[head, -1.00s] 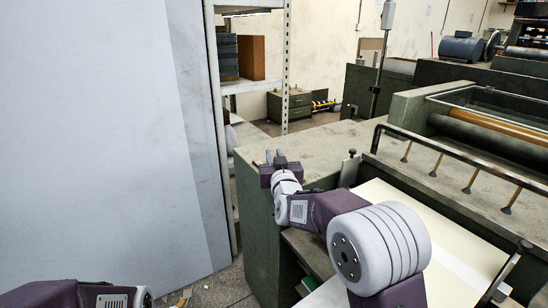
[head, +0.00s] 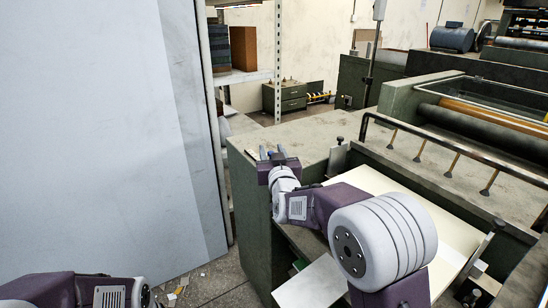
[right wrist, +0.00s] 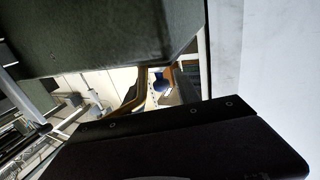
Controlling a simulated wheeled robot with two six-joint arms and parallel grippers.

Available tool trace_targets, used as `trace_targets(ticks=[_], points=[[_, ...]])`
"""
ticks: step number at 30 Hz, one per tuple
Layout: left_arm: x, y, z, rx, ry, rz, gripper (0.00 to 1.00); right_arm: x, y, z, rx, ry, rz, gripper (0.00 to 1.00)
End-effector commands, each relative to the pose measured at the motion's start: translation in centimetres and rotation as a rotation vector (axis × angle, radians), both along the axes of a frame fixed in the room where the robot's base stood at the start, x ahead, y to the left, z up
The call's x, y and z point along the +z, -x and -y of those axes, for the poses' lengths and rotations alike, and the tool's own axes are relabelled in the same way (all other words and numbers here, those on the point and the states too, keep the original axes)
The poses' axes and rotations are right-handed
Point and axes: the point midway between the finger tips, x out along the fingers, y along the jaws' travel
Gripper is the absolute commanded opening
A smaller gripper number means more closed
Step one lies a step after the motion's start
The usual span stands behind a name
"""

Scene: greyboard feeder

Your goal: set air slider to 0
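The air slider cannot be made out in either view. My right gripper (head: 273,153) is over the near left end of the green feeder machine's top (head: 305,138), its two fingers pointing away and slightly apart. I see nothing held between them. Whether the fingers touch the machine cannot be told. In the right wrist view the dark gripper body fills the bottom, with a green panel above it. My left arm shows only at the bottom left of the head view; its gripper is out of the picture.
A large pale panel (head: 90,130) stands at the left. Shelves with boxes (head: 243,48) are behind it. Pale board (head: 370,185) lies on the feeder bed beyond my right arm. Scraps lie on the floor (head: 215,280).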

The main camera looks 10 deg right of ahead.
Motion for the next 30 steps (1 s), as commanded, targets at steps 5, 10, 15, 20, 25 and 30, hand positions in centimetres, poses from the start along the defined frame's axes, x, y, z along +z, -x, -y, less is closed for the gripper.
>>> trace_targets(ticks=[5, 10, 15, 20, 25, 30], points=[[0.6, 0.0, 0.0, 0.0, 0.0, 0.0, 0.42, 0.2, 3.4, 0.0, 0.0, 0.0, 0.0, 0.39], [0.9, 0.0, 0.0, 0.0, 0.0, 0.0, 0.42, 0.1, 6.0, 0.0, 0.0, -0.001, -0.001, 0.39], [0.9, 0.0, 0.0, 0.0, 0.0, 0.0, 0.42, 0.0, 7.1, 0.0, -0.001, 0.0, -0.001, 0.39], [0.9, 0.0, 0.0, 0.0, 0.0, 0.0, 0.42, 0.0, 7.2, 0.0, -0.001, -0.001, -0.001, 0.39], [1.7, 0.0, 0.0, 0.0, 0.0, 0.0, 0.42, 0.8, 7.1, 0.0, -0.001, -0.001, 0.0, 0.39], [5.8, 0.0, 0.0, 0.0, 0.0, 0.0, 0.42, 4.9, 7.1, 0.0, -0.001, -0.001, 0.0, 0.39]])
